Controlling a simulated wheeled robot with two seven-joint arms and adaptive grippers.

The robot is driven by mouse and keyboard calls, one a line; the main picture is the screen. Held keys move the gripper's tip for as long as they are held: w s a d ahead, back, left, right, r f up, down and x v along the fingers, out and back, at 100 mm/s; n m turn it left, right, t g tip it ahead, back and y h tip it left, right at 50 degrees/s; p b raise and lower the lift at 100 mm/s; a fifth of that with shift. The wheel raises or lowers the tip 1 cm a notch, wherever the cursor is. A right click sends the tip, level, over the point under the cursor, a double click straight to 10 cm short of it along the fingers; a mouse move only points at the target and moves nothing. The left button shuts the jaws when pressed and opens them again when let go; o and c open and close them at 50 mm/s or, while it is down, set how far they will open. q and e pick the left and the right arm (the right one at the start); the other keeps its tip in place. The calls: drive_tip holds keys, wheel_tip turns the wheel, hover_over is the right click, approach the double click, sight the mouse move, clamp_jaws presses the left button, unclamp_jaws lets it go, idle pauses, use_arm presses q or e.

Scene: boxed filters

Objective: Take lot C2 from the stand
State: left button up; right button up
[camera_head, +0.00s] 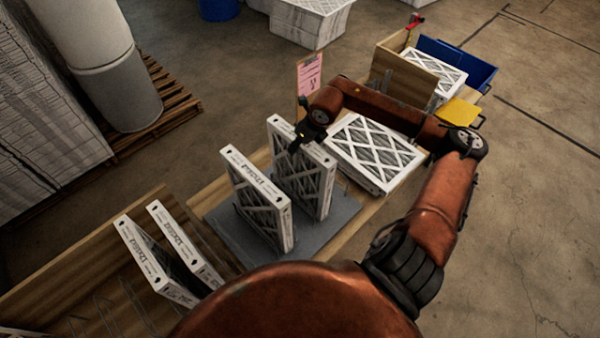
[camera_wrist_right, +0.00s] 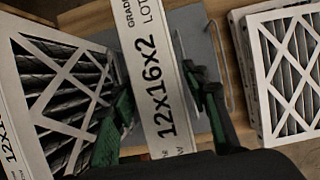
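Two white-framed pleated filters stand upright on a grey stand (camera_head: 330,228) in the head view, a front one (camera_head: 262,200) and a rear one (camera_head: 305,180). My right gripper (camera_head: 303,138) is over the top edge of the rear filter. In the right wrist view its green fingers (camera_wrist_right: 160,105) lie on either side of that filter's top edge (camera_wrist_right: 158,70), marked 12x16x2. Whether both fingers press on it is unclear. The lot number there is cut off, so I cannot tell which filter is C2. My left gripper is not in view.
Two more filters (camera_head: 165,255) lean in a wooden rack at lower left. Flat filters (camera_head: 375,152) are stacked to the right of the stand. Beyond are a pink sign (camera_head: 309,72), a wooden box (camera_head: 405,75), a blue bin (camera_head: 460,62) and a yellow item (camera_head: 460,112).

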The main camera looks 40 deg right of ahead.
clamp_jaws()
idle(0.6)
